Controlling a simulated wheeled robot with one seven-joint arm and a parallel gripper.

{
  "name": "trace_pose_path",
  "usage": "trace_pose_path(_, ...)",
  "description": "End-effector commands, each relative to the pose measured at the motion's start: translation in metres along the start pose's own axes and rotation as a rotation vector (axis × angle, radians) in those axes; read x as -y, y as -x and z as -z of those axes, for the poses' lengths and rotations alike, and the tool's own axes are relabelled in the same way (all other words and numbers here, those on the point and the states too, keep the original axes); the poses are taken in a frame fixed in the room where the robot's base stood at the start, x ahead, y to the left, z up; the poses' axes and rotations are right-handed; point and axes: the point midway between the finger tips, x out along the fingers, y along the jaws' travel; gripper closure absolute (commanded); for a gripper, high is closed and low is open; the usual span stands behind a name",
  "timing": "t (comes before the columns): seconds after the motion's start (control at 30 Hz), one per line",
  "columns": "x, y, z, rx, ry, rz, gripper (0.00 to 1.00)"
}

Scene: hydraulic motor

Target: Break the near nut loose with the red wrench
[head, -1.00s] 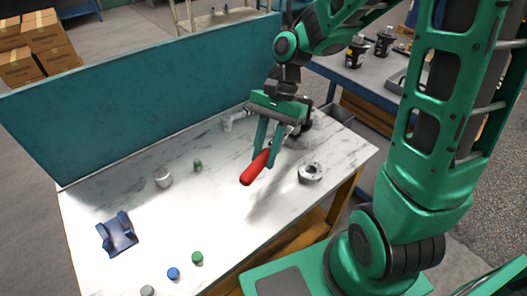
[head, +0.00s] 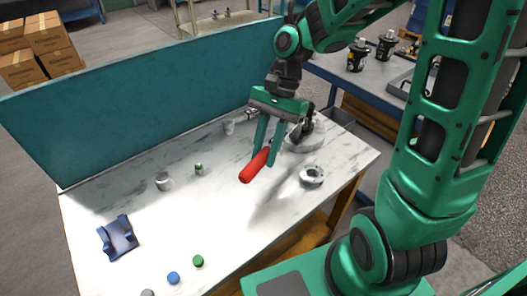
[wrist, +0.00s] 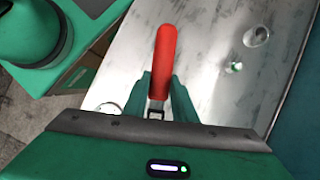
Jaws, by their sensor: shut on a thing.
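The red wrench (head: 254,166) is held between the two green fingers of my gripper (head: 267,157), above the white marble-patterned table. Its red handle points down and left in the head view, clear of the tabletop. In the wrist view the red handle (wrist: 165,62) sticks out past the fingertips (wrist: 160,92). The wrench's metal head is mostly hidden by my gripper. A grey rounded metal part (head: 305,138), perhaps the motor, stands just behind and right of my gripper, partly covered. I cannot make out the near nut in either view.
A grey metal ring (head: 312,175) lies on the table (head: 215,215) right of the wrench. A teal panel (head: 140,110) closes the back edge.

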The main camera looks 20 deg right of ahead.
Motion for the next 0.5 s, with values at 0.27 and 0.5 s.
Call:
trace_pose_path(0.27, 0.001, 0.011, -0.006, -0.001, 0.001, 0.002, 1.0)
trace_pose_path(0.5, 0.0, 0.025, -0.013, 0.0, 0.0, 0.001, 1.0)
